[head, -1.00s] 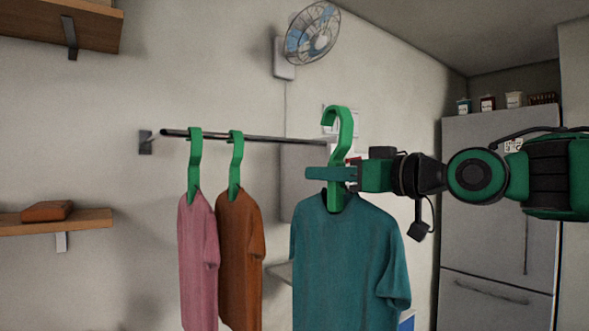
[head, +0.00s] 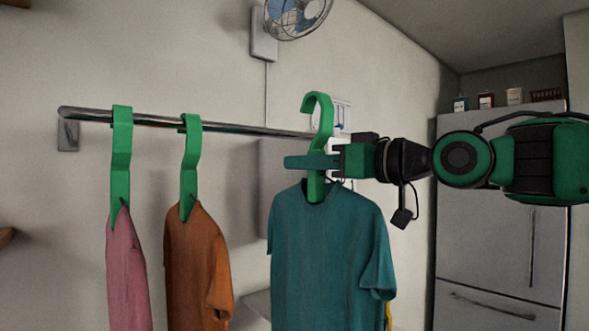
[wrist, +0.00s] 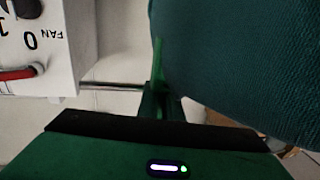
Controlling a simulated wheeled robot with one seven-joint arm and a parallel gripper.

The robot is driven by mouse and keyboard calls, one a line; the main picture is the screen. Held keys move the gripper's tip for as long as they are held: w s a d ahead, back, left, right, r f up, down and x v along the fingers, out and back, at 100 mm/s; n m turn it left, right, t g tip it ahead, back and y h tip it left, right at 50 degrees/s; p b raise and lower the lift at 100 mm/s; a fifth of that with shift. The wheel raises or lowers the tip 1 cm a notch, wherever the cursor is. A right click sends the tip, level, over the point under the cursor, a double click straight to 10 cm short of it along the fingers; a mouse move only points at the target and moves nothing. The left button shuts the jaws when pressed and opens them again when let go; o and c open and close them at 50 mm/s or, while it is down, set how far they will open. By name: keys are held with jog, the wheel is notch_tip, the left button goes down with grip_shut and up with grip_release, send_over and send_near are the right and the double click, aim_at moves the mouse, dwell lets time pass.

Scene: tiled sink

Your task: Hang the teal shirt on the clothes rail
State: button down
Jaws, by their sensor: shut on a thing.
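The teal shirt (head: 325,255) hangs from a green hanger (head: 318,115) in the head view. My gripper (head: 312,162) is shut on that hanger's neck, just above the shirt collar. The hanger's hook is at the height of the clothes rail (head: 245,129), by the rail's right end; I cannot tell whether it touches the rail. In the wrist view the teal shirt (wrist: 235,60) fills the upper right, and part of the green hanger (wrist: 157,80) shows beside it, with a thin stretch of the rail (wrist: 110,86) to its left.
A pink shirt (head: 124,265) and an orange shirt (head: 197,265) hang on green hangers on the rail's left part. A wall fan (head: 295,15) is above. A fan switch box (wrist: 40,45) is close in the wrist view. A fridge (head: 495,230) stands at right.

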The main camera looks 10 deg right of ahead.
jog(key=w+d+f+x, duration=0.1)
jog(key=x, duration=0.7)
jog(key=f+x, duration=0.2)
jog(key=x, duration=0.5)
jog(key=shift+w, duration=0.65)
dwell(0.9)
jog(key=shift+d, duration=0.1)
